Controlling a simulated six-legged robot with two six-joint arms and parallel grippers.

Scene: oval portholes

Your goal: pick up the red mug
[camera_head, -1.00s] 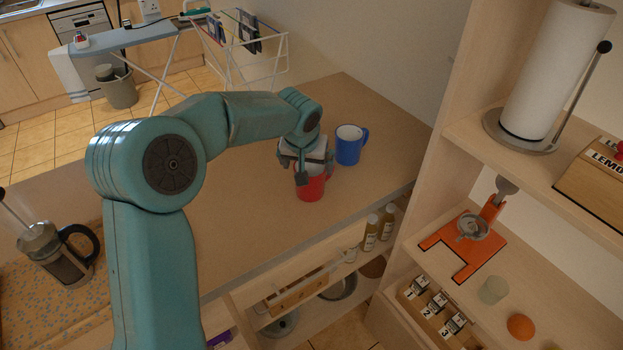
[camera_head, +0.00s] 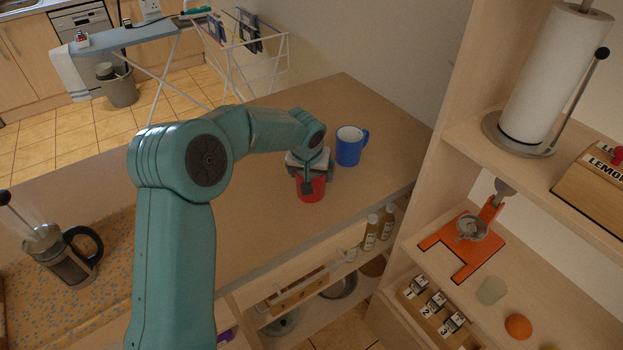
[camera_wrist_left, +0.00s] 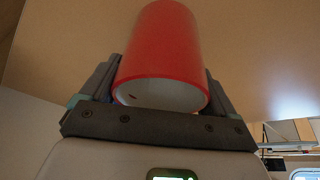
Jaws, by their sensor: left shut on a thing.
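The red mug (camera_head: 313,190) is on the wooden counter (camera_head: 250,215) in the head view, partly hidden by my left gripper (camera_head: 309,186). In the left wrist view the red mug (camera_wrist_left: 163,45) lies between the two fingers of my left gripper (camera_wrist_left: 160,95), with its white inside facing the camera. The left gripper is shut on it. Whether the mug touches the counter or is just above it, I cannot tell. My right gripper is not in view.
A blue mug (camera_head: 349,148) stands just right of the red one. A French press (camera_head: 68,258) is at the left. A shelf unit with a paper towel roll (camera_head: 545,75) and an orange stand (camera_head: 462,246) is at the right.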

